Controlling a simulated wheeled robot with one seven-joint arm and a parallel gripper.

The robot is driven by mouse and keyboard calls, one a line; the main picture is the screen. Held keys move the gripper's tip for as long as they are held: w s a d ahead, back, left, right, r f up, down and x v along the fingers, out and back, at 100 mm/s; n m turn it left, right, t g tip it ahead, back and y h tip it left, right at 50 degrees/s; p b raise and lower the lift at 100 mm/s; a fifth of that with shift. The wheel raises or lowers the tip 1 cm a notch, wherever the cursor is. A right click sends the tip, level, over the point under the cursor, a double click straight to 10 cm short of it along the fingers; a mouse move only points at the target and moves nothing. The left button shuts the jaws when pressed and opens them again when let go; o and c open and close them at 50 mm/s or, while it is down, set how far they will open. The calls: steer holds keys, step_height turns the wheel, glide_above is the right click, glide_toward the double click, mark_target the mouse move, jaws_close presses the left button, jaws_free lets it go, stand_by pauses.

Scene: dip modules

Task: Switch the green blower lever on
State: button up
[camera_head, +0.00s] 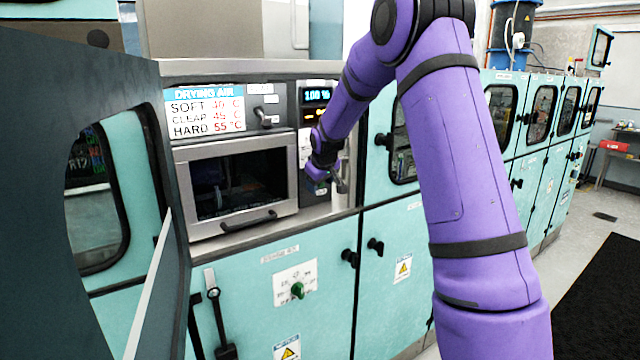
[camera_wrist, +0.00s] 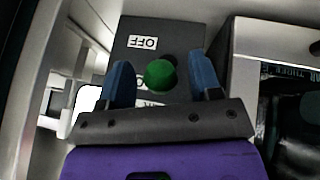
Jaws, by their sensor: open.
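The green blower lever shows in the wrist view as a round green knob (camera_wrist: 160,75) on a dark grey panel. An OFF label (camera_wrist: 142,42), upside down in this view, sits above the knob. A second label is mostly hidden behind my gripper. My gripper (camera_wrist: 161,68) is open, with one blue finger on each side of the knob and a visible gap to each. In the head view my gripper (camera_head: 338,184) is inside the recess right of the window, and the blower lever itself cannot be made out there.
A framed window with a handle (camera_head: 248,222) is left of the recess. Another green knob (camera_head: 298,290) is on the lower cabinet door. An open dark door (camera_head: 60,150) stands at the left. A cabinet with an oval window (camera_head: 403,160) is close on the right.

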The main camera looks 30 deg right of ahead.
steer(key=v, duration=1)
steer(key=shift+s+r, duration=0.2)
steer(key=shift+r, duration=0.1)
steer(key=s+a+r, duration=0.3)
steer(key=s+a, duration=0.1)
steer(key=s, duration=0.3)
steer(key=s+a+r+m, duration=0.1)
steer(key=s+a+r, duration=0.15)
steer(key=s, duration=0.35)
steer(key=s+a+r, duration=0.2)
steer(key=s+a, duration=0.3)
steer(key=s, duration=0.2)
steer(key=s+a+f+y, duration=0.1)
steer(key=s+a, duration=0.1)
steer(key=s, duration=0.8)
steer(key=s+a+f+m+y, duration=0.1)
steer(key=s+a+f, duration=0.1)
steer(key=s, duration=0.8)
steer(key=shift+a+g, duration=0.3)
steer(key=shift+a, duration=0.2)
